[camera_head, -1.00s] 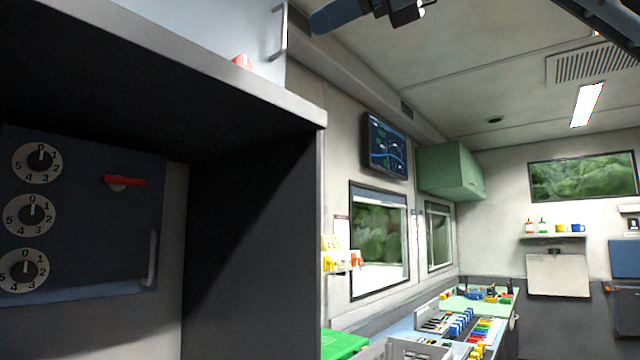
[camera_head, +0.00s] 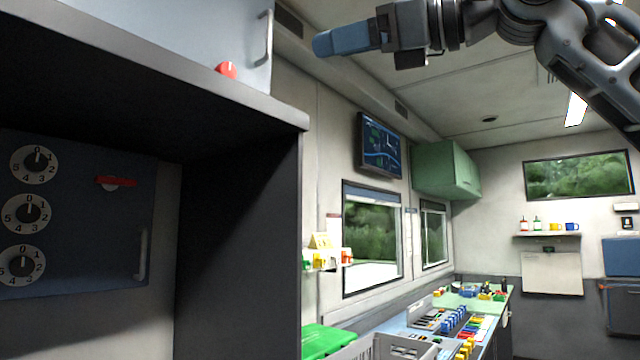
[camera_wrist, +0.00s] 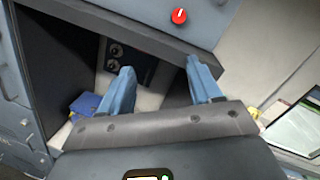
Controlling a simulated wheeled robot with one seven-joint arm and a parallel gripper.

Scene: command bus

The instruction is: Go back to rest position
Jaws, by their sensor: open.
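My gripper (camera_head: 322,43) is in the upper middle of the head view, with its blue fingers pointing left towards the cabinet. My arm reaches in from the upper right. In the wrist view my gripper (camera_wrist: 160,80) shows two blue fingers spread apart with nothing between them. It faces the open cabinet recess, and it appears clear of the surfaces. The cabinet (camera_head: 235,110) fills the left of the head view, with a dark blue panel (camera_head: 75,215) of numbered dials and a red handle inside the recess.
A red knob (camera_head: 227,70) and a metal handle (camera_head: 264,38) are on the upper cabinet front; the knob also shows in the wrist view (camera_wrist: 179,16). A monitor (camera_head: 380,147) and green cabinet (camera_head: 446,170) hang above.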

